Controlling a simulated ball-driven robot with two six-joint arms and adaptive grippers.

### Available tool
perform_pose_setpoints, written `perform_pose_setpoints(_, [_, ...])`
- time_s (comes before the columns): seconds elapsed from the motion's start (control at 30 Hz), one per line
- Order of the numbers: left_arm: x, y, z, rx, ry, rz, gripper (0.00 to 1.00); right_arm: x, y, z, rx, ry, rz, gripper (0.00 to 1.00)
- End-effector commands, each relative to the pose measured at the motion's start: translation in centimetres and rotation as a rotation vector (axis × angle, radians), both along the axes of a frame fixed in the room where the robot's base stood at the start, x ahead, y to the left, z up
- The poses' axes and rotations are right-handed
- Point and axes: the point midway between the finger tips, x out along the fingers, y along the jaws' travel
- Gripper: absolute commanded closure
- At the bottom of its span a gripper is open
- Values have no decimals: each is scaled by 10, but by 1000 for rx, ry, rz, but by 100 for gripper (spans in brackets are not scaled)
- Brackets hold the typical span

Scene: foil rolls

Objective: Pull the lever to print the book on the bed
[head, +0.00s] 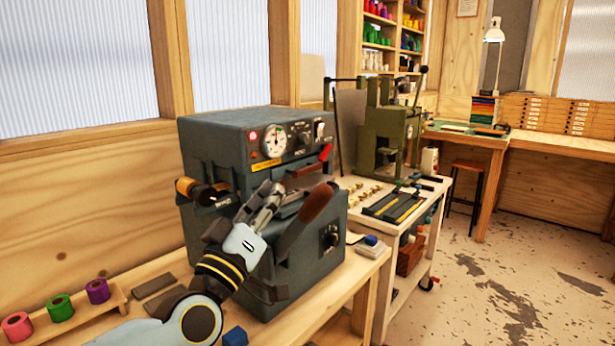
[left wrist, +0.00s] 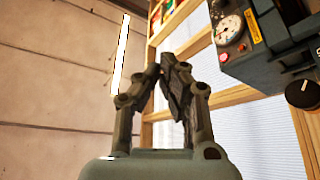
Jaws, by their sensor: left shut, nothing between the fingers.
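A dark grey printing machine (head: 222,138) stands on the wooden bench, with a dial gauge on its upper front. My left gripper (head: 274,190) is in front of the machine, just left of the two handles. Its fingers are shut and empty, as the left wrist view (left wrist: 164,78) also shows. I cannot tell whether it touches the machine. I cannot make out a book or the bed; my gripper and the handles partly cover the front opening. My right gripper is out of view.
Foil rolls, pink (head: 17,326), green (head: 60,308) and purple (head: 98,291), sit in a wooden rack at the left. A black-and-orange roll (head: 200,191) is on the machine's left side. A green press (head: 388,130) stands on a cart to the right. The floor at right is open.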

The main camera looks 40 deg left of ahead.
Motion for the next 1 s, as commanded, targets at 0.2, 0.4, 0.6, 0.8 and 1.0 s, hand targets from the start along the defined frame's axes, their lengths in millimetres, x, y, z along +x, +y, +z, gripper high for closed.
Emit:
perform_pose_setpoints(0.2, [10,2,5,1,0,0,100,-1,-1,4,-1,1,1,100])
perform_pose_setpoints(0.4, [43,8,22,1,-2,1,100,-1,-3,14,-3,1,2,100])
perform_pose_setpoints(0.6, [82,15,38,1,-1,1,100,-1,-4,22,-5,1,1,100])
perform_pose_setpoints(0.8, [93,5,17,-2,4,0,100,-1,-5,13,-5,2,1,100])
perform_pose_setpoints(1.0, [95,-3,6,-1,3,0,100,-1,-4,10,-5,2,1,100])
